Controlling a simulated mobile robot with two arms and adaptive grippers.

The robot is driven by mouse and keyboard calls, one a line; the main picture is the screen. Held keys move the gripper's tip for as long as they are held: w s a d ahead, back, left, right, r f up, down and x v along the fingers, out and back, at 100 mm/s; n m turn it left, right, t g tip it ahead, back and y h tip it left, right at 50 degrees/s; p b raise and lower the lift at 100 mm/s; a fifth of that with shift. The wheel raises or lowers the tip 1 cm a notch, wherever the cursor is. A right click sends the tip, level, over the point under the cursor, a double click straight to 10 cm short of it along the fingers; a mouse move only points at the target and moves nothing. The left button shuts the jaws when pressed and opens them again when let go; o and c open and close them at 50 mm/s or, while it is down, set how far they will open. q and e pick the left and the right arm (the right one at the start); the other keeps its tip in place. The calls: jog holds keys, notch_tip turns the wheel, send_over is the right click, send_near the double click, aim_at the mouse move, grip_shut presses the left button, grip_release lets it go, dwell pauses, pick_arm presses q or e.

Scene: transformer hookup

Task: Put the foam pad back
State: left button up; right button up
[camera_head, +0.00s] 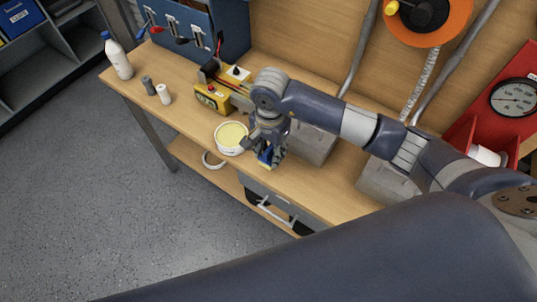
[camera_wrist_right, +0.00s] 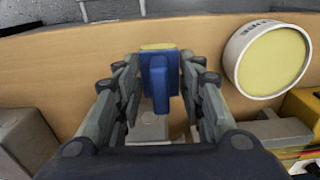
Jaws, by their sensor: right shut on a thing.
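The foam pad shows as a blue block-like grip with a pale yellow face (camera_wrist_right: 160,72). In the head view it is a small blue and yellow piece (camera_head: 265,157) near the front edge of the workbench. My right gripper (camera_head: 268,150) points down and is shut on it; its fingers also show either side of the pad in the right wrist view (camera_wrist_right: 160,90). A round white tub with yellow contents (camera_head: 231,137) is just left of the gripper, and the pad is apart from it. The tub also shows in the right wrist view (camera_wrist_right: 270,60). My left gripper is out of view.
A yellow device (camera_head: 212,98) stands behind the tub. Grey boxes (camera_head: 312,145) stand right of the gripper. A white bottle (camera_head: 118,58) and small cylinders (camera_head: 163,94) are at the left.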

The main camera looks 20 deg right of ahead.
aim_at(269, 159)
jog(key=f, duration=0.2)
jog(key=shift+s+a+f+p, duration=0.2)
jog(key=shift+f+p, duration=0.1)
jog(key=shift+p, duration=0.1)
jog(key=shift+f, duration=0.25)
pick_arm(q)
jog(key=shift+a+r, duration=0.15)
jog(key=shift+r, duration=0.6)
pick_arm(e)
jog(key=shift+w, duration=0.1)
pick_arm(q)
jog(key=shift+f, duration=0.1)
pick_arm(e)
jog(key=shift+f, duration=0.1)
jog(key=shift+f+b, duration=0.15)
jog(key=shift+b, duration=0.15)
jog(key=o, duration=0.9)
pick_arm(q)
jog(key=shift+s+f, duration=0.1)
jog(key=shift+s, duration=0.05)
pick_arm(e)
jog(key=shift+o, duration=0.2)
jog(key=shift+r, duration=0.2)
